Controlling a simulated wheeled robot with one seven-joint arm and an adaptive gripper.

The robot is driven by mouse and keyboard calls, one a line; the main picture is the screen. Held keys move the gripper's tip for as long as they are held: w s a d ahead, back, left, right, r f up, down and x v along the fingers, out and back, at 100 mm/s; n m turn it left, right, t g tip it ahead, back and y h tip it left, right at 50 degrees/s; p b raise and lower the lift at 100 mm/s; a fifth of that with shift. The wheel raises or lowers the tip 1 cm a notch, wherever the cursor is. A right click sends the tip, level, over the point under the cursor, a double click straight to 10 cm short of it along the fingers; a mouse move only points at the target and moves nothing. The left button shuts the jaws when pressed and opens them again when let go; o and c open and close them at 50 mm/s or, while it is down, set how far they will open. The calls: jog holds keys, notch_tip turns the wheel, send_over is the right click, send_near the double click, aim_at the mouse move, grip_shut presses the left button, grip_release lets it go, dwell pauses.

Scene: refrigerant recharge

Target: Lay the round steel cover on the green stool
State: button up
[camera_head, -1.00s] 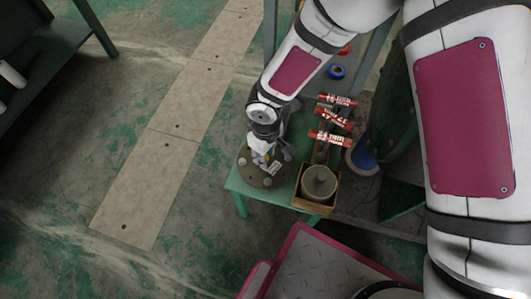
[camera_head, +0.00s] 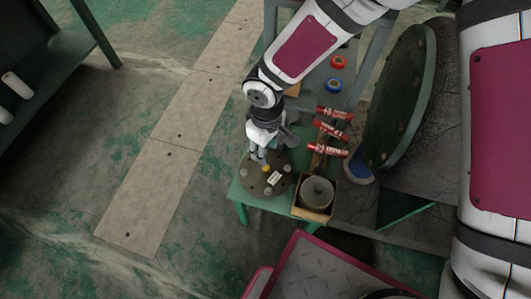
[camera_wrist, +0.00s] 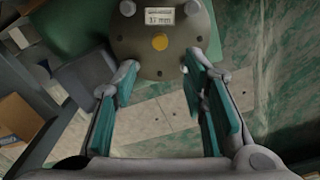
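The round steel cover (camera_head: 279,187) is a dark grey-brown disc with bolt heads around its rim, a yellow spot and a small white label. It lies flat on the green stool (camera_head: 238,193). My gripper (camera_head: 259,160) is above the cover. In the wrist view, its teal-padded fingers (camera_wrist: 160,72) are spread apart with nothing between them. The cover lies beyond the fingertips. Part of the stool shows beside the cover in the wrist view.
An open box (camera_head: 312,213) holding a grey round part (camera_head: 317,190) stands right of the cover. Several red cylinders (camera_head: 333,130) lie behind it. A large dark disc (camera_head: 400,95) stands tilted at the right. The floor (camera_head: 130,90) left of the stool is clear.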

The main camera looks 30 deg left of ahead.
jog(key=shift+r, duration=0.8)
